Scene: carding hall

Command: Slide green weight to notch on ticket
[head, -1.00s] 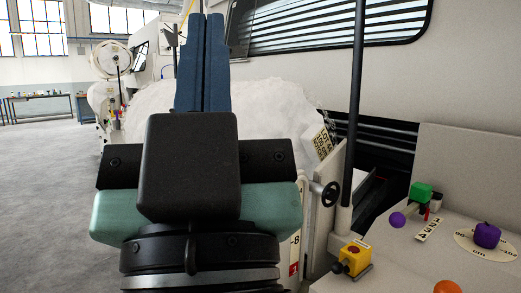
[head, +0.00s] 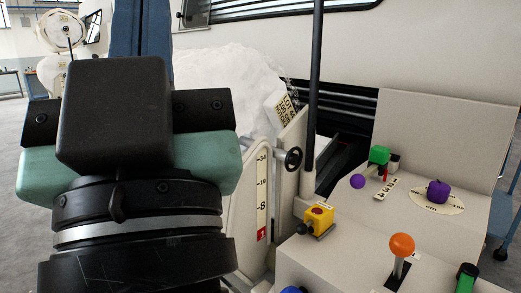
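A green block (head: 379,155) sits on the pale machine top at the right, beside a purple ball (head: 358,181); it may be the green weight. A small strip with dark marks (head: 386,188) lies just in front of it. A ticket with black lettering (head: 287,108) is tilted against the pale machine side near the white fibre; its notch is too small to make out. My gripper (head: 141,12) is at the upper left, far from the green block. Its blue fingers lie side by side with nothing seen between them, and their tips are cut off by the top edge.
A purple knob on a round dial (head: 438,192), a yellow switch box (head: 318,219), an orange-topped lever (head: 401,245) and a green-and-black part (head: 467,277) stand on the machine top. A black post (head: 316,90) and handwheel (head: 293,159) stand between my arm and the green block.

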